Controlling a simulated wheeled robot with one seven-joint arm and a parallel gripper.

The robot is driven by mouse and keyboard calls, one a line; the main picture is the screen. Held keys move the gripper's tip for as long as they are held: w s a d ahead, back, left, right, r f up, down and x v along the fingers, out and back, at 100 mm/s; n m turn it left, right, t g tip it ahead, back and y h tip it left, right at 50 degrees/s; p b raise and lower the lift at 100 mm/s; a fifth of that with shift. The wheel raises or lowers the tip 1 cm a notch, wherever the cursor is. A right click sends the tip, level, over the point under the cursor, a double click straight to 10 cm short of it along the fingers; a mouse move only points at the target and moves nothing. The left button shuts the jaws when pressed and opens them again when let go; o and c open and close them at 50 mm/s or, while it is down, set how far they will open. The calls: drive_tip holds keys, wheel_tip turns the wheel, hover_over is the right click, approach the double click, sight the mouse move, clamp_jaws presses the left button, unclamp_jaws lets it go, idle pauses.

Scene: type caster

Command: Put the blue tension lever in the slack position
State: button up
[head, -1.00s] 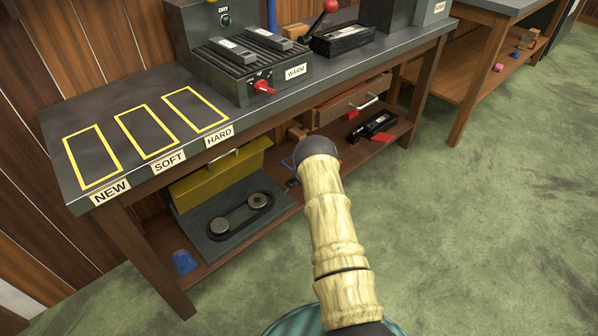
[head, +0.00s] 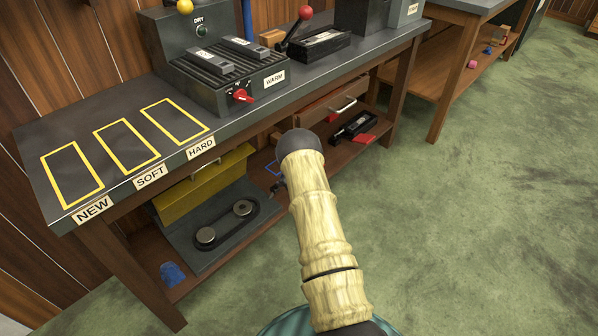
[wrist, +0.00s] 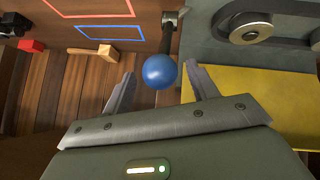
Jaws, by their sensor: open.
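The blue tension lever shows in the wrist view as a round blue knob (wrist: 160,72) on a dark rod, which runs up to a pivot near the top of the picture. My gripper (wrist: 159,86) is open, with one finger on each side of the knob. I cannot tell whether either finger touches it. The belt unit (head: 226,225), a grey plate with two pulleys and a dark belt, sits on the lower shelf in the head view. Its pulley (wrist: 250,28) shows at the wrist view's upper right. In the head view my arm hides the knob and my gripper.
A yellow panel (head: 205,183) stands behind the belt unit, under the bench top (head: 85,125). A blue object (head: 172,274) lies at the shelf's left end. A wooden-handled tool (wrist: 95,53) and a red block (wrist: 31,46) lie left of the knob. The green floor at right is clear.

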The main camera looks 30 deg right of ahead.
drive_tip(key=a+p+v, duration=0.1)
drive_tip(key=p+v, duration=0.3)
drive_tip(key=v, duration=0.9)
drive_tip(key=shift+s+d+r, duration=0.2)
drive_tip(key=shift+d+r, duration=0.15)
drive_tip(key=shift+d, duration=0.05)
drive_tip(key=shift+d, duration=0.15)
